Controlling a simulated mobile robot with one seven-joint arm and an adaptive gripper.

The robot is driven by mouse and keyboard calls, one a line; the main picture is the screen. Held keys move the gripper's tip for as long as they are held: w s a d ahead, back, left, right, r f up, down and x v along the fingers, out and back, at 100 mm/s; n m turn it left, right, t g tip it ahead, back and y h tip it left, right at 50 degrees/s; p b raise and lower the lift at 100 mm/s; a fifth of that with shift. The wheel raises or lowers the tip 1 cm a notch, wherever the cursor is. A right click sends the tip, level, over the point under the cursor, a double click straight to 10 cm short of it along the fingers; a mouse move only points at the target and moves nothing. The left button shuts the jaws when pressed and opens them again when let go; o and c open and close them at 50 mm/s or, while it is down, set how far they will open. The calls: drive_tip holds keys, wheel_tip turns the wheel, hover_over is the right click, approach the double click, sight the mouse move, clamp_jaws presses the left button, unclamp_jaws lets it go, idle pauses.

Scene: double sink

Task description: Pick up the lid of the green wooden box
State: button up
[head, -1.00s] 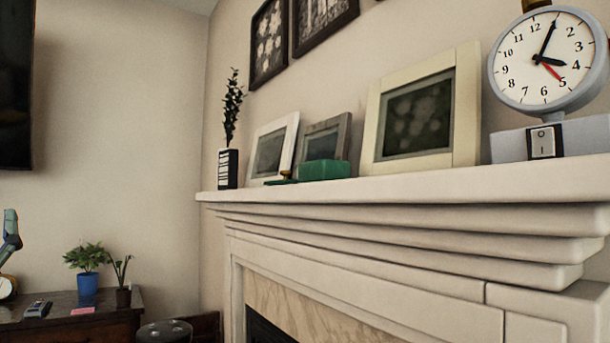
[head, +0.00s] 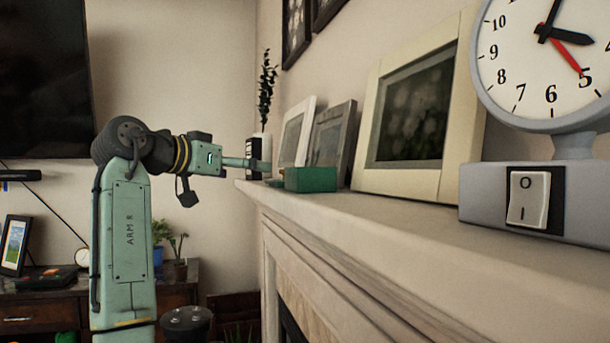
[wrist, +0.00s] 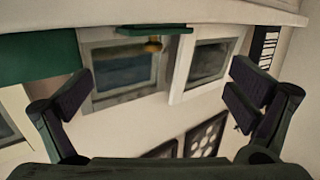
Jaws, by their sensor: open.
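The green wooden box (head: 310,179) stands on the mantel shelf in front of the picture frames. Its flat green lid (wrist: 140,29) lies apart from it, beside it on the shelf, with a gold knob (wrist: 153,44). In the head view the lid (head: 275,183) is a small green sliver left of the box, partly hidden. My gripper (head: 262,165) reaches in from the left, close to the lid and slightly above it. In the wrist view my gripper (wrist: 162,90) is open and empty, its fingers spread wide, with the lid beyond them near the top and the box (wrist: 40,57) at upper left.
The mantel shelf (head: 400,220) carries a large cream picture frame (head: 455,125), smaller frames (head: 333,140) behind the box and lid, and a dark plant in a striped vase (head: 254,150). A clock (head: 550,60) on a grey base stands at right. The shelf front is clear.

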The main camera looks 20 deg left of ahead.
drive_tip(key=p+x, duration=0.2)
drive_tip(key=x, duration=0.3)
drive_tip(key=p+x, duration=0.1)
drive_tip(key=x, duration=0.5)
drive_tip(key=shift+s+d+f+p, duration=0.15)
drive_tip(key=shift+d+f+p, duration=0.1)
drive_tip(key=shift+p, duration=0.1)
drive_tip(key=shift+c, duration=0.4)
drive_tip(key=c, duration=1.5)
drive_tip(key=shift+r, duration=0.1)
